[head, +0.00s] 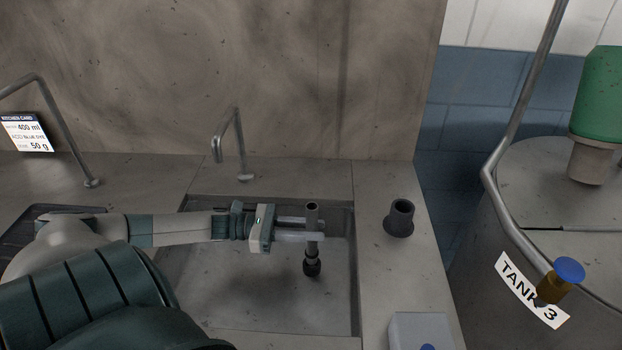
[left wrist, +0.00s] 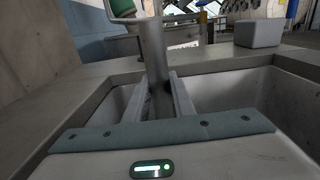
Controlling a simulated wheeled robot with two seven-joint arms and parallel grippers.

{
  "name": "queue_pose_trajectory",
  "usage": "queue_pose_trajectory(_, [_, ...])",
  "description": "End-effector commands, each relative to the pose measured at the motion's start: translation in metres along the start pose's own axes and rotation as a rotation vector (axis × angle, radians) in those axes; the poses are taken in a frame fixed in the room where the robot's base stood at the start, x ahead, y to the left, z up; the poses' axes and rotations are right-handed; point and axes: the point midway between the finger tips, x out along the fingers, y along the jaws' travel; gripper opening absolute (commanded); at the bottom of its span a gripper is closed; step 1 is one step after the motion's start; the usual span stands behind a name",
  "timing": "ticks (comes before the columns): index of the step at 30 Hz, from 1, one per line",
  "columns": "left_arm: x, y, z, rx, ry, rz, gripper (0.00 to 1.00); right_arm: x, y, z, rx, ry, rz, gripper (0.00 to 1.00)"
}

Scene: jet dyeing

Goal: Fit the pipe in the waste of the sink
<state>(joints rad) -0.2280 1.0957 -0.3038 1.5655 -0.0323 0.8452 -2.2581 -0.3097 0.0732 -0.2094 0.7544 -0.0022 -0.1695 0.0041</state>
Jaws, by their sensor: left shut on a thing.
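A grey pipe (head: 312,213) stands about upright inside the sink (head: 215,290). My left gripper (head: 308,230) reaches in from the left and is shut on the pipe's upper part. In the left wrist view the pipe (left wrist: 154,50) rises between the two fingers (left wrist: 158,100). The pipe's lower end is at a dark spot on the basin floor, where the waste (head: 312,269) appears to be. I cannot tell whether the end is in the waste or just above it. My right gripper is not in view.
A dark, hollow socket (head: 399,218) stands on the counter right of the sink. A faucet (head: 235,145) stands behind the basin. A grey box (head: 420,330) is at the front right. Tank 3 (head: 470,260) stands further right. The basin around the pipe is clear.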

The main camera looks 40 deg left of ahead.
Motion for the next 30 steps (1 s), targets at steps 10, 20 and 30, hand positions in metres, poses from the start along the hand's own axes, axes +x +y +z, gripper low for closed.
queue_pose_trajectory(10, [0.0001, 0.0002, 0.0005, 0.0, -0.001, 0.0, 0.0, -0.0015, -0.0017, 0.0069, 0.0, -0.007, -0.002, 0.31])
queue_pose_trajectory(20, [0.0001, 0.0005, 0.0007, 0.001, -0.001, 0.0, 0.0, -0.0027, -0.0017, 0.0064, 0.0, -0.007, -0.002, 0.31])
queue_pose_trajectory(30, [0.0002, 0.0004, -0.0012, 0.0, -0.001, 0.0, 0.0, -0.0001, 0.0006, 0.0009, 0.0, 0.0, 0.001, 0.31])
